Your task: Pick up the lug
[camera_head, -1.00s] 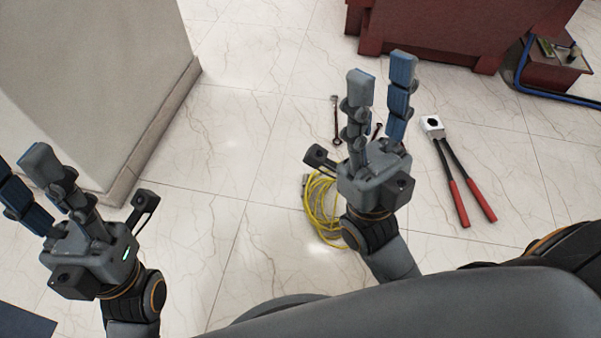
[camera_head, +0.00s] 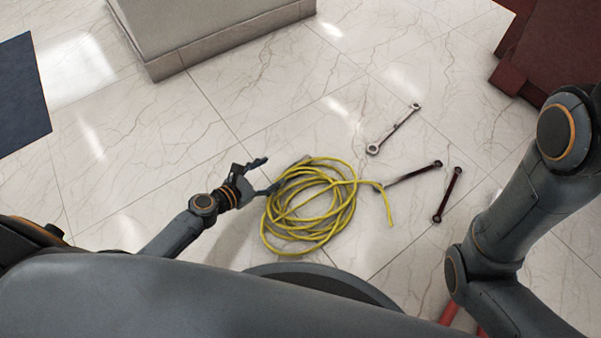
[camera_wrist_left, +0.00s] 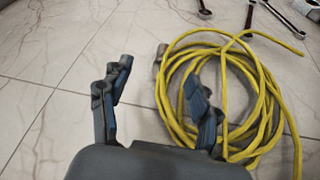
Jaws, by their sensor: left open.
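A small grey piece, which looks like the lug, sits at the upper left edge of the yellow cable coil (camera_head: 268,215) on the floor; in the left wrist view the lug (camera_wrist_left: 160,53) lies just beyond the fingertips. My left gripper (camera_head: 266,176) reaches in low from the left beside the coil, its fingers apart and empty. In the left wrist view the open fingers (camera_wrist_left: 158,78) stand on either side of a gap below the lug, the right finger over the coil. My right arm shows at the right, but its gripper is out of view.
Several wrenches lie right of the coil, among them a silver one (camera_head: 394,129) and a dark one (camera_head: 447,195). Red handles (camera_head: 448,313) show at the bottom, partly hidden by my arm. A pale block (camera_head: 215,30) and a dark red base (camera_head: 545,55) stand behind.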

